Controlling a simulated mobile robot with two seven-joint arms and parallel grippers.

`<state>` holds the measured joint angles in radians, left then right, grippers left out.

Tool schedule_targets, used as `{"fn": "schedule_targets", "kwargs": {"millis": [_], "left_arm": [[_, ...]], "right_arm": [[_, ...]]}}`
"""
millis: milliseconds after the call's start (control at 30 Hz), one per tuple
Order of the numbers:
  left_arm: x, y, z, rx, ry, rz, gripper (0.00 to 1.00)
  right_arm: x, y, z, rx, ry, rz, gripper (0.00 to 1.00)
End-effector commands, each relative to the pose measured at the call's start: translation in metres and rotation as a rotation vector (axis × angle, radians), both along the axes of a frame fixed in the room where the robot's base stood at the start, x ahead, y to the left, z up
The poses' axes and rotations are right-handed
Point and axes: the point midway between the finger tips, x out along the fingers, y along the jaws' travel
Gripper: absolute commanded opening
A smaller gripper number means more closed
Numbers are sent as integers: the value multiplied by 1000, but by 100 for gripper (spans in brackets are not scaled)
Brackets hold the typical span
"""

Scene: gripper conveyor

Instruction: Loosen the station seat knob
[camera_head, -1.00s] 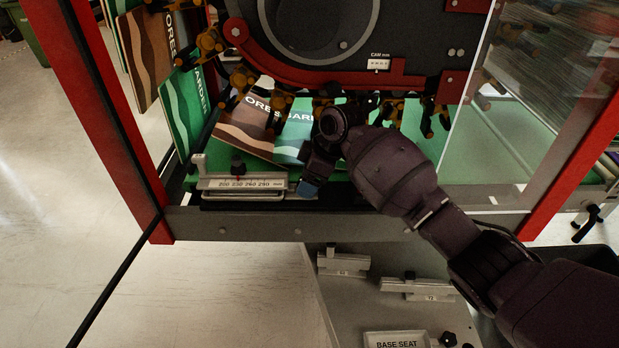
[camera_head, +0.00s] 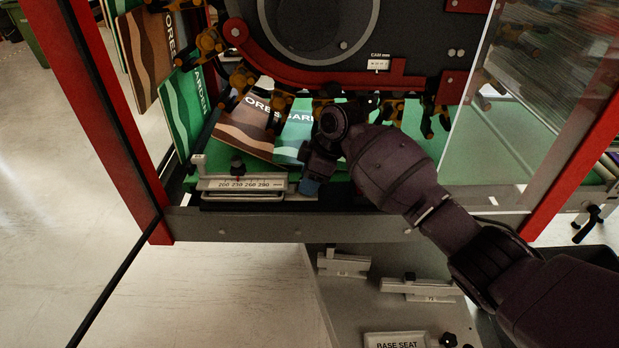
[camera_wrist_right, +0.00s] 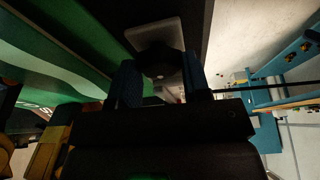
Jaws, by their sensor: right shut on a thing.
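My right gripper (camera_head: 309,186) is at the right end of the station's scale plate (camera_head: 243,183), at the front edge of the green bed. In the right wrist view, its blue fingers (camera_wrist_right: 160,85) are shut on a dark round knob (camera_wrist_right: 160,60). The knob sits against a light grey plate (camera_wrist_right: 150,33). In the head view that knob is hidden by the gripper. Another small black knob (camera_head: 237,166) stands above the scale plate, clear of the gripper. My left gripper is not in view.
Brown and green printed sheets (camera_head: 246,125) lie behind the scale, under yellow-brown chain grippers (camera_head: 243,78). A red-edged cam (camera_head: 350,82) overhangs the bed. Below the frame's front rail (camera_head: 300,229), a grey table (camera_head: 380,310) holds spare seats (camera_head: 343,265).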

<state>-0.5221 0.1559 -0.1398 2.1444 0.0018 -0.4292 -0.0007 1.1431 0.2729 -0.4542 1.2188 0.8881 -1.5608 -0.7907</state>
Motion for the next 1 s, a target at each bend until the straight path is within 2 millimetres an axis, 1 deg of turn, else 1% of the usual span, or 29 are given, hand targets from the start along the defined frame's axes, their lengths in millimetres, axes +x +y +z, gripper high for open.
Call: {"fn": "schedule_targets", "kwargs": {"millis": [333,600,800,1000], "left_arm": [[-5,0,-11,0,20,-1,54],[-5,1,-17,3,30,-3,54],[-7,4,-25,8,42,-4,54],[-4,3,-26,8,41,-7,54]], "right_arm": [[2,0,-3,0,5,273,20],[4,0,-4,0,5,490,20],[5,1,-3,1,3,609,20],[5,1,-2,0,2,680,20]]}}
